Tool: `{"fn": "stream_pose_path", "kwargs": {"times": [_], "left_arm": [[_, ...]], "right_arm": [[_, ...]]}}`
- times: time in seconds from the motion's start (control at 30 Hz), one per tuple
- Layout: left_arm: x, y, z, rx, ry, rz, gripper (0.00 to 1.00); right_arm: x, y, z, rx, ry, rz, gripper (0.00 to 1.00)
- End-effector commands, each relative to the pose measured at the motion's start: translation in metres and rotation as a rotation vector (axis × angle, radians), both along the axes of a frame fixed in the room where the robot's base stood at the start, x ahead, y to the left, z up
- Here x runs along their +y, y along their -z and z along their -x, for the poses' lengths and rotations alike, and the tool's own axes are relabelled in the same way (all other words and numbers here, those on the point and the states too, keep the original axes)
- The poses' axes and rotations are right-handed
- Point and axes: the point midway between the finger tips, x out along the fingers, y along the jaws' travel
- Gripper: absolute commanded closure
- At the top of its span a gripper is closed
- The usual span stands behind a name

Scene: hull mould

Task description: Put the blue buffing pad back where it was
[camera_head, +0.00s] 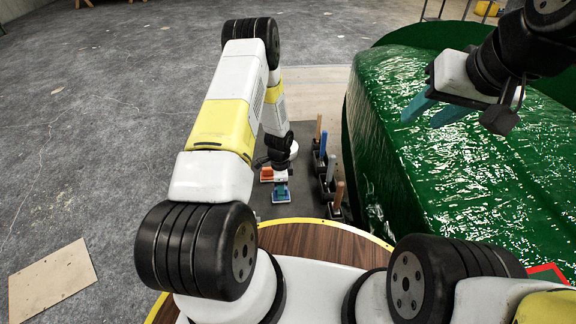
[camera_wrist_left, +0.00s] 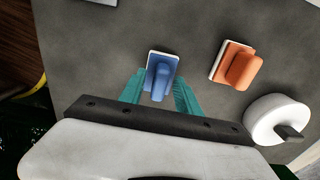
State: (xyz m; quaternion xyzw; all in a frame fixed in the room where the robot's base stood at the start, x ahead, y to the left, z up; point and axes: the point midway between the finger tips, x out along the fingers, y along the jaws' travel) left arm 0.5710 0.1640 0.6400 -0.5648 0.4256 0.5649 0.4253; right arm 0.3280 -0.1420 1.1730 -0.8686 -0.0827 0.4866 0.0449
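The blue buffing pad (camera_wrist_left: 162,74), a blue handle block on a pale base, lies flat on the dark grey surface (camera_wrist_left: 205,30). In the head view the pad (camera_head: 281,194) shows just below my left gripper (camera_head: 281,178). In the left wrist view the teal fingers of that gripper (camera_wrist_left: 160,95) stand on either side of the blue handle with gaps visible, so it looks open. My right gripper (camera_head: 433,108) is open and empty above the green hull mould (camera_head: 455,190).
An orange pad (camera_wrist_left: 236,65) lies beside the blue one, with a white round tool (camera_wrist_left: 278,120) beyond it. Several upright handles in dark holders (camera_head: 325,180) line the surface's right side, next to the mould. A wooden round top (camera_head: 320,240) is nearest me.

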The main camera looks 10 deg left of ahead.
Motion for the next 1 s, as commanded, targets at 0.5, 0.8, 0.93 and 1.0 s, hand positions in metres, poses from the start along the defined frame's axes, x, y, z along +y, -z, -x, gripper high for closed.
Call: {"fn": "stream_pose_path", "kwargs": {"times": [0.5, 0.8, 0.93, 1.0], "left_arm": [[0.000, -0.044, -0.002, -0.006, -0.001, 0.002, 0.61], [0.000, -0.103, -0.001, -0.003, -0.002, 0.001, 0.61], [0.000, -0.117, 0.000, -0.001, -0.002, 0.000, 0.61], [0.000, -0.124, -0.001, -0.004, -0.007, 0.000, 0.61]], "right_arm": [[0.000, 0.000, 0.000, 0.000, 0.000, 0.000, 0.61], [0.000, 0.000, 0.000, 0.000, 0.000, 0.000, 0.61], [0.000, 0.000, 0.000, 0.000, 0.000, 0.000, 0.61], [0.000, 0.000, 0.000, 0.000, 0.000, 0.000, 0.61]]}}
